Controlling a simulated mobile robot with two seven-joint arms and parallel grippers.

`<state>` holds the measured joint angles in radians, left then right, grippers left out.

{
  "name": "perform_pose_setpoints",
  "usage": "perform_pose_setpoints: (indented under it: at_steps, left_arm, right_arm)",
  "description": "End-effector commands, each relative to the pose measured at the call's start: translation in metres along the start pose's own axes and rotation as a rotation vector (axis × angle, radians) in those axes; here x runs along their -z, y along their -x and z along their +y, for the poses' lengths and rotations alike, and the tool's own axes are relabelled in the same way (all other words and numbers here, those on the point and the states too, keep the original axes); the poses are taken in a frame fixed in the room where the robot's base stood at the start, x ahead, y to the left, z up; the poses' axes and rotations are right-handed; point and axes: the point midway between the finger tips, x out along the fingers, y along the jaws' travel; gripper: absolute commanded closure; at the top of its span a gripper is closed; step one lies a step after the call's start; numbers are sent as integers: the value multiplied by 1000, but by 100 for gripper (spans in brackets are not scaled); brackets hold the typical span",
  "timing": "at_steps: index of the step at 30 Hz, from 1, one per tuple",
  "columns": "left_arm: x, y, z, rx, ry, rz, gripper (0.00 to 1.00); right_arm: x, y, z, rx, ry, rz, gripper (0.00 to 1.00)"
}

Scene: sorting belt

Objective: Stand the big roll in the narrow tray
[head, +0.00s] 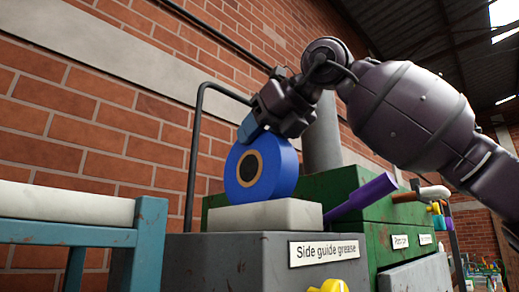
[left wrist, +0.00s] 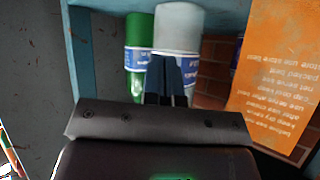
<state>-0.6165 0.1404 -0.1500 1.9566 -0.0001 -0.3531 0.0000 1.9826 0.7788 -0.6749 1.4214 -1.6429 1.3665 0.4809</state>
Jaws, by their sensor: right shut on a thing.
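The big blue roll (head: 277,169), with a tan ring and dark core, is upright on its rim in the head view, its round face toward me. My right gripper (head: 250,132) is shut on its top edge. The roll's lower rim is at the top of a pale flat block (head: 270,216); I cannot tell whether they touch. I cannot make out the narrow tray for certain; the pale block may be part of it. In the left wrist view, my left gripper (left wrist: 167,78) has its fingers close together, with nothing visible between them.
A grey cabinet (head: 225,262) labelled "Side guide grease" bears the pale block. A green cabinet (head: 345,192) and a purple handle (head: 362,196) are to the right. A blue frame (head: 150,235) stands left. White (left wrist: 180,30) and green (left wrist: 138,35) bottles stand beyond my left gripper.

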Motion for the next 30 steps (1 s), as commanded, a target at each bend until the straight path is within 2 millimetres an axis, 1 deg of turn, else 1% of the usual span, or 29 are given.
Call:
perform_pose_setpoints:
  at_steps: [3, 6, 20, 21, 25, 30]
  left_arm:
    - [1, 1, 0, 0, 0, -1, 100]
    - [2, 1, 0, 0, 0, -1, 100]
    - [-2, -1, 0, 0, 0, 0, 100]
    - [-1, -1, 0, 0, 0, -1, 100]
    - [-1, 0, 0, 0, 0, -1, 100]
    - [-1, 0, 0, 0, 0, -1, 100]
  right_arm:
    - [13, -6, -1, 1, 1, 0, 100]
    - [20, -10, -1, 0, 1, -2, 100]
    - [26, -12, 0, 0, 1, -2, 100]
    - [26, -13, 0, 0, 0, 0, 47]
    - [26, -12, 0, 0, 0, 0, 28]
    - [26, -12, 0, 0, 0, 0, 28]
